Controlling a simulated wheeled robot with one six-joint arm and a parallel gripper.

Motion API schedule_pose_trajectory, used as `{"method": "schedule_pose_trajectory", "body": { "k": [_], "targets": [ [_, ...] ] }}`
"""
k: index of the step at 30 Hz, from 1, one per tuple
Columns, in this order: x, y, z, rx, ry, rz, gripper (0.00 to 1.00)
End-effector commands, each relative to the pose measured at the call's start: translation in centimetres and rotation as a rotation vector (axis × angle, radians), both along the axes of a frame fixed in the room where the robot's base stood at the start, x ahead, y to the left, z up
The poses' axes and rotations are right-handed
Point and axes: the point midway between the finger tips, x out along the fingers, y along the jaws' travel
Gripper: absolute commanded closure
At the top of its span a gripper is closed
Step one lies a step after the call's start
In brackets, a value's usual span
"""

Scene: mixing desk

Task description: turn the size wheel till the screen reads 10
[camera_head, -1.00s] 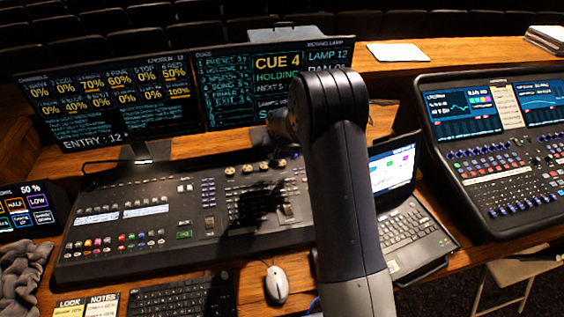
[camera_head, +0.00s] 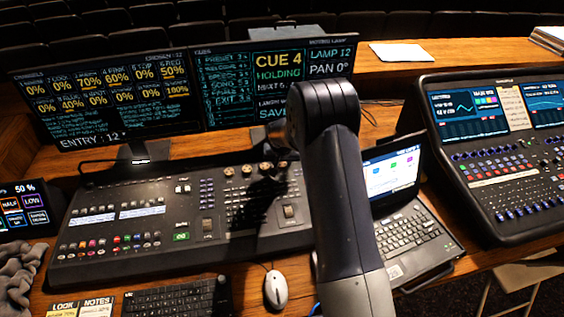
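Several brass-topped knobs (camera_head: 247,169) stand in a row along the upper right of the lighting console (camera_head: 130,253). I cannot tell which of them is the size wheel. The right-hand monitor (camera_head: 225,95) reads CUE 4, HOLDING, LAMP 12 and PAN 0°. Its lower part is partly covered by my arm, and I see no size reading. My arm rises from the bottom, bends at the top and points away, with its far part near the knobs at the right end of the row. My gripper is hidden behind my own arm.
A left monitor (camera_head: 100,98) shows percentages. An open laptop (camera_head: 410,230) stands right of my arm, with a second mixing desk (camera_head: 500,180) beyond it. A mouse (camera_head: 276,289) and keyboard (camera_head: 178,299) lie in front of the console. A paper (camera_head: 403,53) lies on the back ledge.

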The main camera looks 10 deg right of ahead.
Motion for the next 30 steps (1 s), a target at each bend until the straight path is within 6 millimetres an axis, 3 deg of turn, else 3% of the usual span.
{"method": "schedule_pose_trajectory", "body": {
  "k": [8,20,30],
  "targets": [
    [0.0,0.0,0.01,0.0,0.0,0.0,0.91],
    [-0.02,-0.14,-0.1,0.001,0.0,0.071,0.92],
    [0.02,-0.34,-0.4,0.001,-0.002,0.296,0.92]
  ]
}}
